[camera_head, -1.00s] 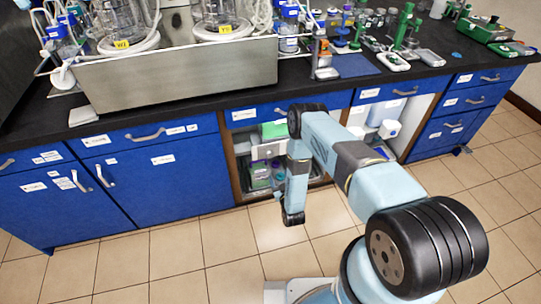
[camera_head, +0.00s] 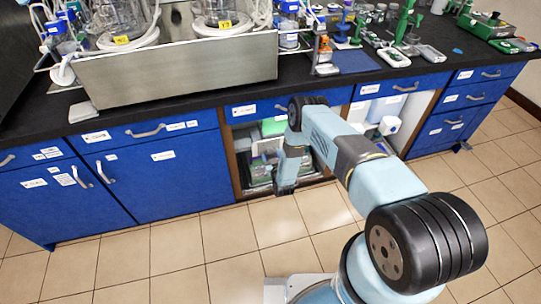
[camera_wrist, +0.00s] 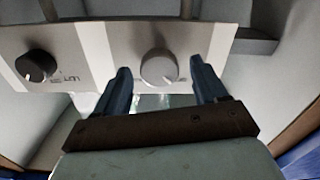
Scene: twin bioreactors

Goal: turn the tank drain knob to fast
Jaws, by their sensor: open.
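A pale control panel (camera_wrist: 210,39) fills the upper part of the wrist view. It carries a silver-white round knob (camera_wrist: 158,68) near the middle and a black knob (camera_wrist: 36,66) at the left. The small markings beside both knobs are too blurred to read, so I cannot tell which is the tank drain knob. My gripper (camera_wrist: 159,68) is open, with one blue finger on each side of the silver-white knob in the picture. Contact with it cannot be made out. In the head view, my gripper and the panel are hidden behind my arm at the open cabinet.
The open cabinet bay (camera_head: 235,178) has wooden side walls and holds containers. Blue cupboards (camera_head: 165,180) stand to its left and blue drawers (camera_head: 452,123) to the right. The black bench top (camera_head: 30,124) above carries glass vessels and instruments. The tiled floor (camera_head: 120,270) in front is clear.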

